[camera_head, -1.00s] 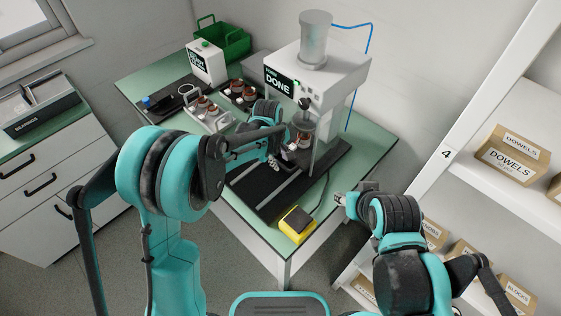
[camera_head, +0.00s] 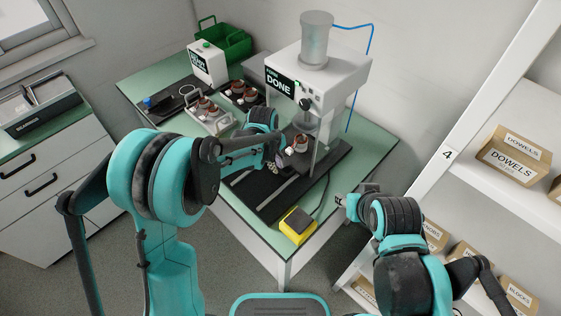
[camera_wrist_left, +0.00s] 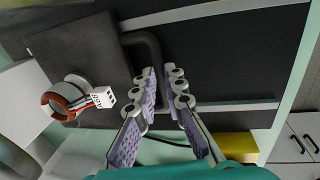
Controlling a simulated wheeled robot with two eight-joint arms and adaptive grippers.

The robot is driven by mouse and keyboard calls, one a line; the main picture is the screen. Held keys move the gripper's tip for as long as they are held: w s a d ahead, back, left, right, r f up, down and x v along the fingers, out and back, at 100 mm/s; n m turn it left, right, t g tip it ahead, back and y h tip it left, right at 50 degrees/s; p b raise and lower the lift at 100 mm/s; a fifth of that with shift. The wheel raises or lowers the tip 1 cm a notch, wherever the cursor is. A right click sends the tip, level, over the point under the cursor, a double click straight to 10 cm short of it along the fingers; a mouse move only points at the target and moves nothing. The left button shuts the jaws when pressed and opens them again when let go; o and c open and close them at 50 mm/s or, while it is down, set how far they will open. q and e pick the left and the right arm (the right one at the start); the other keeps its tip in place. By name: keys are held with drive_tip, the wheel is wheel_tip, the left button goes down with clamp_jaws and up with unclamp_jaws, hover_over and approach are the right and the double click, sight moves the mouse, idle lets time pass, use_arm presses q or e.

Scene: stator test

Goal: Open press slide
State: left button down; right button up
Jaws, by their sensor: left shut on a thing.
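The white press (camera_head: 345,75) stands on the green-topped table, with a black display reading DONE. Its slide is a dark plate (camera_wrist_left: 70,50) on a black base with light rails (camera_head: 276,193). A copper-wound stator (camera_head: 299,143) with a white connector sits on the slide; it also shows in the left wrist view (camera_wrist_left: 65,101). My left gripper (camera_wrist_left: 165,90) is shut on the slide's black bar handle (camera_wrist_left: 150,45); in the head view, the arm partly hides the grip. My right gripper (camera_head: 340,201) is beside the table's right edge, too small to read.
A yellow box with a dark top (camera_head: 298,224) sits at the table's front corner. A tray with stators (camera_head: 209,115), a white tester box (camera_head: 206,63) and a green crate (camera_head: 222,40) are behind. Shelves with cartons (camera_head: 510,155) stand at right. The black base's front is clear.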

use_arm(q)
drive_tip(key=s+a, duration=1.1)
drive_tip(key=shift+s+a, duration=0.35)
drive_tip(key=c, duration=1.6)
unclamp_jaws()
drive_tip(key=shift+r, duration=0.1)
drive_tip(key=r, duration=0.4)
drive_tip(key=s+a+r, duration=0.1)
drive_tip(key=r, duration=0.6)
drive_tip(key=shift+s+a+r, duration=0.2)
drive_tip(key=shift+s+r, duration=0.05)
drive_tip(key=shift+r, duration=0.1)
drive_tip(key=shift+s+a+r+m+t+y, duration=0.25)
drive_tip(key=shift+s+a+r+m+t, duration=0.3)
drive_tip(key=shift+s+m+t, duration=0.65)
drive_tip(key=shift+s+a+r+m+t+y, duration=0.25)
drive_tip(key=shift+s+a+m+t, duration=0.5)
drive_tip(key=shift+s+m, duration=0.85)
drive_tip(key=shift+s+a+r+m+t+y, duration=0.2)
drive_tip(key=shift+s+a+r+m+t, duration=0.35)
drive_tip(key=shift+s+m+t, duration=0.85)
